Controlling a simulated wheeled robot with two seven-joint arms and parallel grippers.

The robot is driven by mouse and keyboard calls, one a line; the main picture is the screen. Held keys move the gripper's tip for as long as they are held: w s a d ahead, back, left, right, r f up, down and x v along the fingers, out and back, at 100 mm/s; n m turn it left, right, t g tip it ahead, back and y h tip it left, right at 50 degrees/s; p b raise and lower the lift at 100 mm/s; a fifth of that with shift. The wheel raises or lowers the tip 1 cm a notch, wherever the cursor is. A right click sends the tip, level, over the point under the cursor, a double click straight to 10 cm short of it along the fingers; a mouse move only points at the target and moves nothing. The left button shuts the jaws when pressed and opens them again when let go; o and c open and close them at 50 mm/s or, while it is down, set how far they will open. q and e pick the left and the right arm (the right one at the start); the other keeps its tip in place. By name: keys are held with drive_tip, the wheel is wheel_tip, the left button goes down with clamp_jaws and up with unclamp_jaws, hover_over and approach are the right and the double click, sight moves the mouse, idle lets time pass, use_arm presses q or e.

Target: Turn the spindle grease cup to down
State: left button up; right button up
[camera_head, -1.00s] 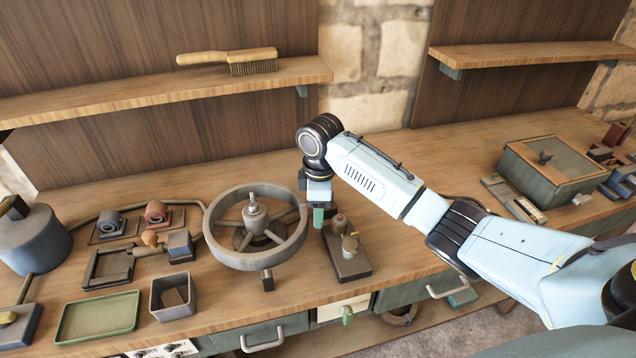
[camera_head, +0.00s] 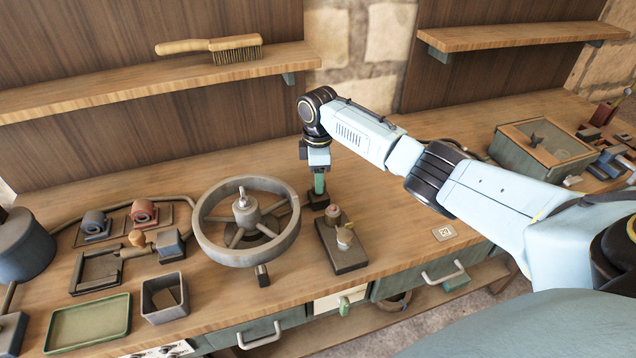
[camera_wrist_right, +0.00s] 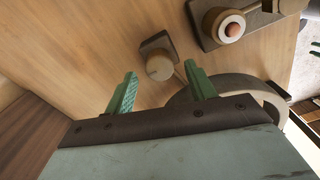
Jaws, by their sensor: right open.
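My right gripper (camera_head: 320,184) points down behind the dark two-post block, to the right of the spoked wheel (camera_head: 247,222). In the right wrist view my right gripper (camera_wrist_right: 160,70) is open and empty, with two green fingers apart. A round tan knob (camera_wrist_right: 159,67) on a small dark block shows past the fingertips, between them in the picture; I cannot tell the height gap. It may be the spindle grease cup, but no label shows. In the head view the gripper largely hides it, leaving a dark base (camera_head: 317,202). My left gripper is not in view.
The dark two-post block (camera_head: 347,258) stands in front of the gripper; its red-topped post (camera_wrist_right: 232,29) shows in the wrist view. The wheel rim is close on the left. A green tray (camera_head: 88,325) and an open box (camera_head: 165,297) lie left. The bench behind is clear.

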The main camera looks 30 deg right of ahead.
drive_tip(key=shift+f, duration=1.45)
drive_tip(key=shift+c, duration=0.2)
drive_tip(key=c, duration=0.9)
